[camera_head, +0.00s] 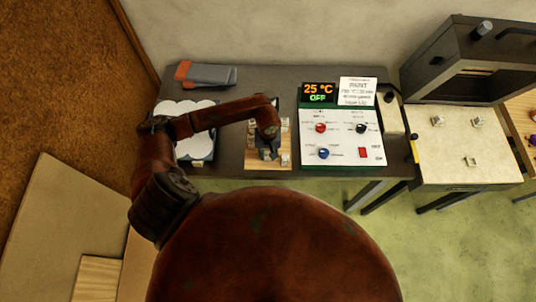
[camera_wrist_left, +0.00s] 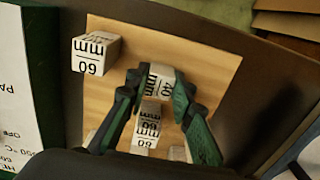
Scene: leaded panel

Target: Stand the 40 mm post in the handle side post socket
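The 40 mm post (camera_wrist_left: 161,78) is a pale block with a black "40" label, seen in the left wrist view. My left gripper (camera_wrist_left: 161,84) has a fingertip against each side of it, with no clear gap, and seems shut on it. In the head view my left gripper (camera_head: 268,150) points down over the wooden board (camera_head: 255,160) and mostly hides the post. Small square socket-like pieces (camera_head: 470,161) stand on the pale panel in front of the open oven at the right. I cannot tell which is the handle side post socket. My right gripper is not in view.
A 60 mm block (camera_wrist_left: 95,53) and other labelled blocks (camera_wrist_left: 147,127) stand on the board. A control box (camera_head: 342,140) with knobs stands right of the board, between it and the pale panel (camera_head: 447,165). White discs (camera_head: 190,110) lie left, under my arm.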

